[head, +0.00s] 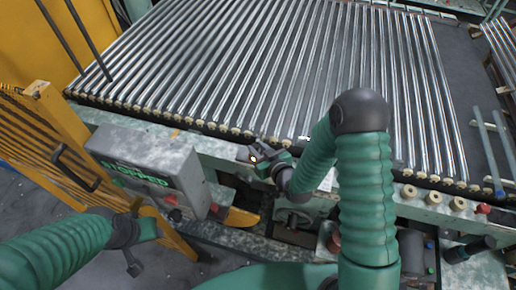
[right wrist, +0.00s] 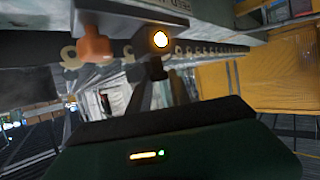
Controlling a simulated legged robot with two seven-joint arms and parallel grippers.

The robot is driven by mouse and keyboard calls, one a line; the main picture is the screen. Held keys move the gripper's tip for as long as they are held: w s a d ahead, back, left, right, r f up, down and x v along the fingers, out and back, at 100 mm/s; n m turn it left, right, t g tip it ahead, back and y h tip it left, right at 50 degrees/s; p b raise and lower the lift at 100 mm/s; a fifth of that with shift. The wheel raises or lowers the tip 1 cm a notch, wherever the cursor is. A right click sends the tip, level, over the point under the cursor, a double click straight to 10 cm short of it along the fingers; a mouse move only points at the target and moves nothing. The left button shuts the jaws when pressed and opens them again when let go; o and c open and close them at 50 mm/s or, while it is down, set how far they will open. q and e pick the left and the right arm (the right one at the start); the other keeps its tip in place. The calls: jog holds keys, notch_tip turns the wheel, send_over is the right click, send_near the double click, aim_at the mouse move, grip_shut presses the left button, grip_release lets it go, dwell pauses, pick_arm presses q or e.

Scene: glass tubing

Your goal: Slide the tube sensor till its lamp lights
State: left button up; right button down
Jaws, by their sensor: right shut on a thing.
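The tube sensor (head: 246,155) is a small dark block on the front rail, below the lower ends of the glass tubes (head: 290,75). It also shows in the right wrist view as a dark box (right wrist: 130,22). Its round lamp (right wrist: 159,39) glows yellow-white, and a bright spot shows on the sensor in the head view too. An orange knob (right wrist: 95,45) hangs below the box. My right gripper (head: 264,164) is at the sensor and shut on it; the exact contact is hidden. My left gripper (head: 142,238) is empty-looking at lower left, away from the sensor, its jaws unclear.
A grey box (head: 145,165) with green lettering reading "STOPPED" stands left of the sensor. A yellow guard (head: 45,105) with a dark handle is farther left. Several rollers and a red button (head: 484,209) line the rail at right. Machinery fills the space below the rail.

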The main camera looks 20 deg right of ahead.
jog(key=shift+f, duration=0.1)
jog(key=shift+a+f+b, duration=0.1)
jog(key=shift+b, duration=0.4)
jog(key=c, duration=1.2)
grip_release()
jog(key=shift+w, duration=0.1)
